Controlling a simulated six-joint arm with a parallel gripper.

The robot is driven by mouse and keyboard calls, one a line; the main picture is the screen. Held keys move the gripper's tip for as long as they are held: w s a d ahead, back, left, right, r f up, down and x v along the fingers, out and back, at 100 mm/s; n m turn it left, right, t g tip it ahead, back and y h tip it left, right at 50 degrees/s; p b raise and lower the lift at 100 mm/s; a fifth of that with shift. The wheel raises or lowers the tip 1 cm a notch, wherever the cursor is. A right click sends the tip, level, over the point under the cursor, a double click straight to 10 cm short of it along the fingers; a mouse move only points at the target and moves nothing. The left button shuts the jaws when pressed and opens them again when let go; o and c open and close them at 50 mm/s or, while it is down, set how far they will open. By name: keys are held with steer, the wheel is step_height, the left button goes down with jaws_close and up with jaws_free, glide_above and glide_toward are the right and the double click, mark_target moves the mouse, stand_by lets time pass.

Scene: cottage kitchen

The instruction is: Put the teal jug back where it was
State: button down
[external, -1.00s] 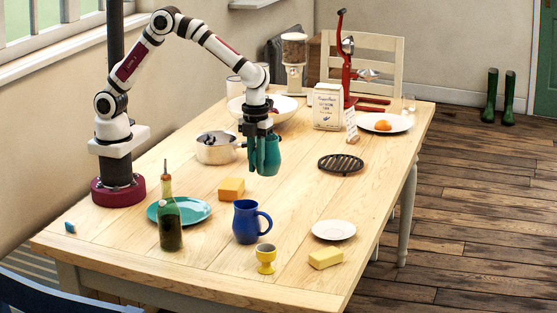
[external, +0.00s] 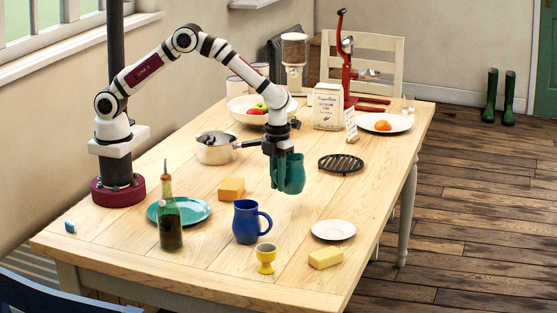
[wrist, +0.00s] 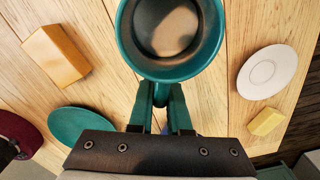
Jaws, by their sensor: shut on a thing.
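The teal jug (external: 292,174) is upright in my gripper (external: 279,180), over the middle of the table. In the external view I cannot tell for sure whether its base touches the wood or hangs just above it. In the wrist view I look down into the open mouth of the jug (wrist: 170,72), and my gripper (wrist: 161,88) is shut on its near side. The gripper hides part of the jug's left side in the external view.
A saucepan (external: 216,151) stands behind left. Bare wood lies below and right of the jug.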

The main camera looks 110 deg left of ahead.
steer(key=shift+f, duration=1.9)
steer(key=c, duration=0.9)
jaws_free()
steer(key=shift+f, duration=0.15)
steer(key=shift+o, duration=0.2)
